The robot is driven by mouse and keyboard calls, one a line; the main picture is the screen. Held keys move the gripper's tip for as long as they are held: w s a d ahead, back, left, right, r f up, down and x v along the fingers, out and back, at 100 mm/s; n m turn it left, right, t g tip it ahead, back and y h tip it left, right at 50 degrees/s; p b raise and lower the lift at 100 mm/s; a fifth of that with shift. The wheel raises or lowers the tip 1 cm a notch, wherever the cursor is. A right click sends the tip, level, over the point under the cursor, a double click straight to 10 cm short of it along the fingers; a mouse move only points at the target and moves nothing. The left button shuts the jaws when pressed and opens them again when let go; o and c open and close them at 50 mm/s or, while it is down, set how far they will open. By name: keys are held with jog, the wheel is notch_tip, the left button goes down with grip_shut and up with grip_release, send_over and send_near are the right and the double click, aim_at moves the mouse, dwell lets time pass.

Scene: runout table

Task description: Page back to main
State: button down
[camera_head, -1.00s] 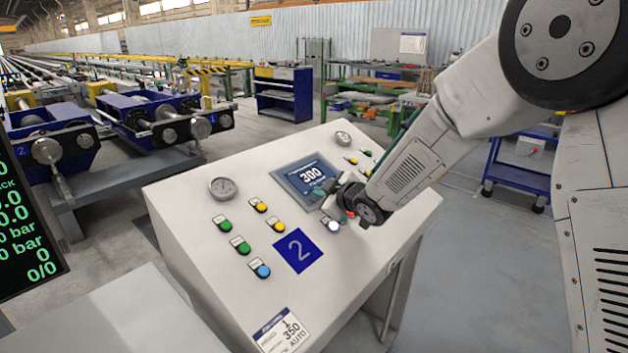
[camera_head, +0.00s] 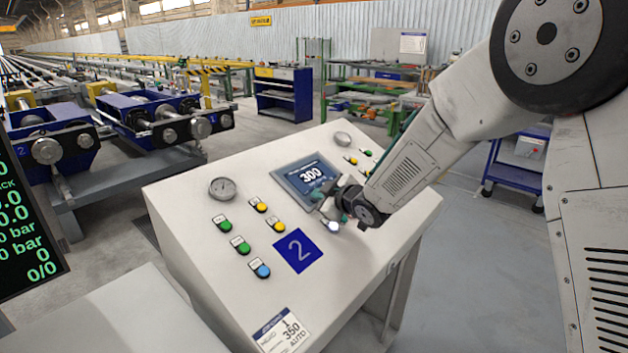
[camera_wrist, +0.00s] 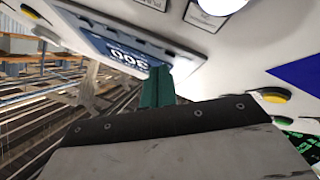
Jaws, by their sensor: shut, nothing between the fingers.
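The console screen (camera_head: 308,174) is a small blue display reading 300 in a grey frame on the sloped panel. Its smaller text is too small to read. My gripper (camera_head: 335,202) is at the screen's lower right corner, with its fingers shut and empty. In the wrist view the screen (camera_wrist: 118,52) appears upside down, and the green fingertips (camera_wrist: 157,88) overlap its edge. I cannot tell whether they touch it. A lit white button (camera_head: 333,226) sits just below my gripper. My gripper hides part of the panel beside the screen.
Green, yellow and blue buttons (camera_head: 240,245) and a round gauge (camera_head: 222,188) lie left of the screen. A dark readout (camera_head: 25,225) stands at far left.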

jog(key=shift+w+a+f, duration=0.1)
jog(key=shift+a+f, duration=0.05)
jog(key=shift+f, duration=0.25)
dwell(0.4)
jog(key=shift+r, duration=0.1)
jog(key=shift+s+d+r, duration=0.2)
jog(key=shift+d+r, duration=0.1)
jog(key=shift+r, duration=0.4)
jog(key=shift+r, duration=0.1)
jog(key=r, duration=0.1)
jog(key=s+d+r, duration=0.1)
jog(key=r, duration=0.1)
jog(key=d+r, duration=0.1)
jog(key=r, duration=0.1)
jog(key=shift+s+r, duration=0.15)
jog(key=shift+s, duration=0.15)
dwell(0.7)
